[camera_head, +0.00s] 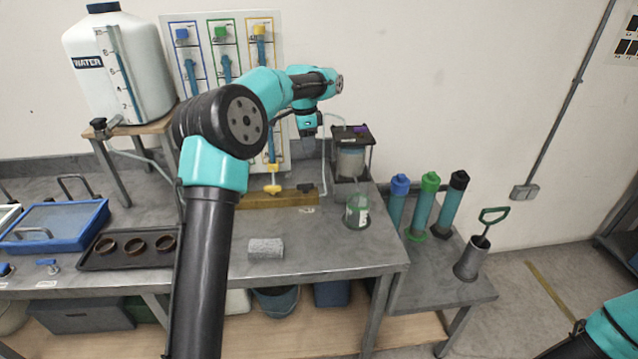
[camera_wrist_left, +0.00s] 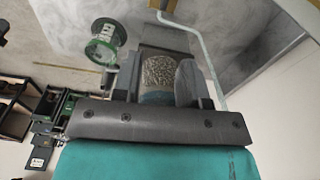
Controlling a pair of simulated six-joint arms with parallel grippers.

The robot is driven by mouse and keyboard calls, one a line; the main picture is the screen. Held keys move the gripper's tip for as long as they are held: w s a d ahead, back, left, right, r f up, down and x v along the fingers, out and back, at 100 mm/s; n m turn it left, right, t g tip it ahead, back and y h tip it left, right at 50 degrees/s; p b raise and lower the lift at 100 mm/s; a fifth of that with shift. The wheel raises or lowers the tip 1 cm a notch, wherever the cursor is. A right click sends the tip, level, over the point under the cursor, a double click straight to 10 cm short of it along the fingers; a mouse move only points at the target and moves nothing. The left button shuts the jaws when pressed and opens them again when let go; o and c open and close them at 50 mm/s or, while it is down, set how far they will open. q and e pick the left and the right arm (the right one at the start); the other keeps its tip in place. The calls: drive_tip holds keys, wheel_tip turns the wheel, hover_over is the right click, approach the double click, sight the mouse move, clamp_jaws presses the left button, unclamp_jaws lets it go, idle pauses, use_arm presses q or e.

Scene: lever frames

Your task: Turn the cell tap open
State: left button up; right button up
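The cell (camera_head: 350,160) is a clear cylinder in a dark stand at the back of the bench, with a small purple part on its black top (camera_head: 352,132). A grainy cylinder that looks like the cell (camera_wrist_left: 160,72) shows between my left fingers in the left wrist view. My left gripper (camera_head: 309,130) is just left of the cell, pointing down; its fingers (camera_wrist_left: 160,85) are apart, and I see no clear grip. I cannot make out a tap handle on the cell. A glass beaker with green markings (camera_head: 357,212) stands in front of it. My right gripper is out of view.
A yellow tap (camera_head: 272,188) sits at a wooden block (camera_head: 245,200) on the left. A thin pale tube (camera_wrist_left: 207,62) runs beside my right-hand finger in the wrist view. Capped tubes (camera_head: 423,205) stand on the lower side table. A grey roll (camera_head: 265,249) lies near the front.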

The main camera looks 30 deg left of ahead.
sight(305, 184)
use_arm(q)
drive_tip(key=shift+a+r+m+y, duration=0.3)
drive_tip(key=shift+a+r+m, duration=0.1)
drive_tip(key=shift+a+r, duration=0.25)
drive_tip(key=shift+f, duration=0.1)
wheel_tip(305, 184, down, 17)
drive_tip(key=shift+f, duration=0.15)
idle(0.5)
clamp_jaws()
